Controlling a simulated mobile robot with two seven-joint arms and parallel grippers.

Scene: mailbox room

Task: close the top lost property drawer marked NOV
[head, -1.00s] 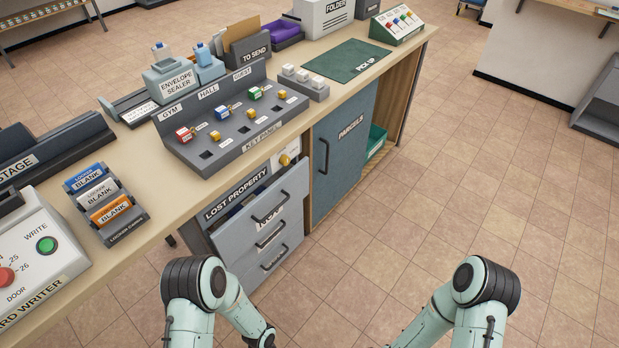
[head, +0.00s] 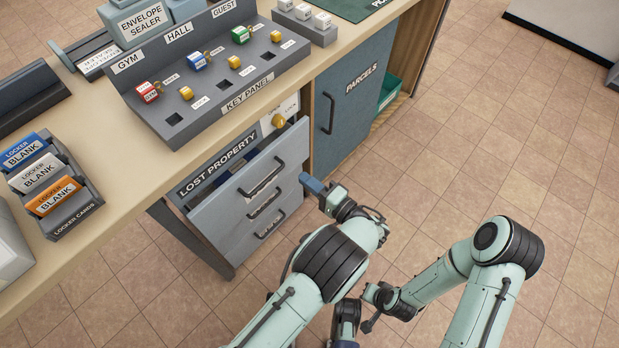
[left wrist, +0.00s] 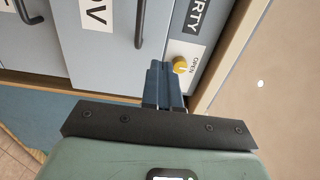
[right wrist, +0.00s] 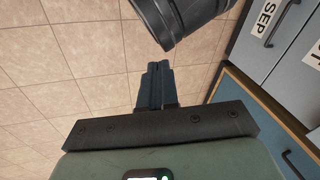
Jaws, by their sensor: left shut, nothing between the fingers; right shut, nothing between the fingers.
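The top lost property drawer (head: 228,206) stands out from its cabinet in the head view, with a dark gap behind its grey front. Its bar handle (head: 262,180) is on the front. In the left wrist view the drawer front (left wrist: 108,60) shows part of the NOV label and the handle (left wrist: 139,22). My left gripper (head: 308,183) is shut and empty, just right of the drawer front; its fingertips (left wrist: 160,66) lie near the handle's end. Contact cannot be told. My right gripper (right wrist: 153,68) is shut and empty, low over the floor.
A yellow knob (head: 278,121) marked OPEN in the left wrist view (left wrist: 180,65) sits beside the LOST PROPERTY sign. Lower drawers are below, SEP (right wrist: 262,28) among them. The blue PARCELS door (head: 350,100) is to the right. The key panel (head: 225,85) is above.

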